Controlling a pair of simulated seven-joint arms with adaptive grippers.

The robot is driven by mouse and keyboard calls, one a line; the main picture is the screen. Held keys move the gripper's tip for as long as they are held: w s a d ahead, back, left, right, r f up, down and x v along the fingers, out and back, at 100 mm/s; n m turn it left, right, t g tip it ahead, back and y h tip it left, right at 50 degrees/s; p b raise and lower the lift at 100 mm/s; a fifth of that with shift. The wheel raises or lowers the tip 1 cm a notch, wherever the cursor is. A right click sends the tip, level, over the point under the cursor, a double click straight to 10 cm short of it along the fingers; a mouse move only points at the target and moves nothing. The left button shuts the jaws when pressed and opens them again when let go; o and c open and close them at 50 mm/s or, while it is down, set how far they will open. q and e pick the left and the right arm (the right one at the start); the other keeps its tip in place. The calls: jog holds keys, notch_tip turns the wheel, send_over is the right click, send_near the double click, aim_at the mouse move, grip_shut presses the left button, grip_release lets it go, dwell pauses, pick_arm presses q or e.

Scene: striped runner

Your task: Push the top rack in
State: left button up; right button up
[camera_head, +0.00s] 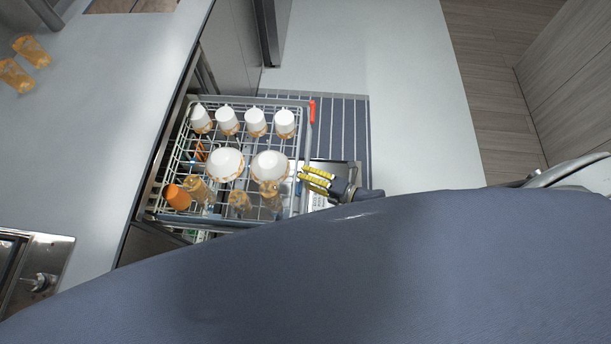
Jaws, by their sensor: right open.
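The top rack (299,146) of the dishwasher is pulled out over the striped runner. It holds several white cups (256,121), two white bowls (225,163), an orange cup (177,197) and amber glasses (239,202). My right gripper (305,178), with yellow fingers, is open at the rack's right edge, near its lower right corner. I cannot tell whether the fingers touch the rack. My left gripper is not in view.
The open dishwasher door (347,170) lies below the rack, at its right. A striped runner (357,122) covers the floor there. The counter (105,110) on the left holds amber glasses (16,75). A large dark blue-grey surface covers the lower part of the view.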

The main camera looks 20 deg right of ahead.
jog(key=shift+w+a, duration=0.1)
jog(key=shift+w, duration=0.05)
grip_shut()
dwell(0.4)
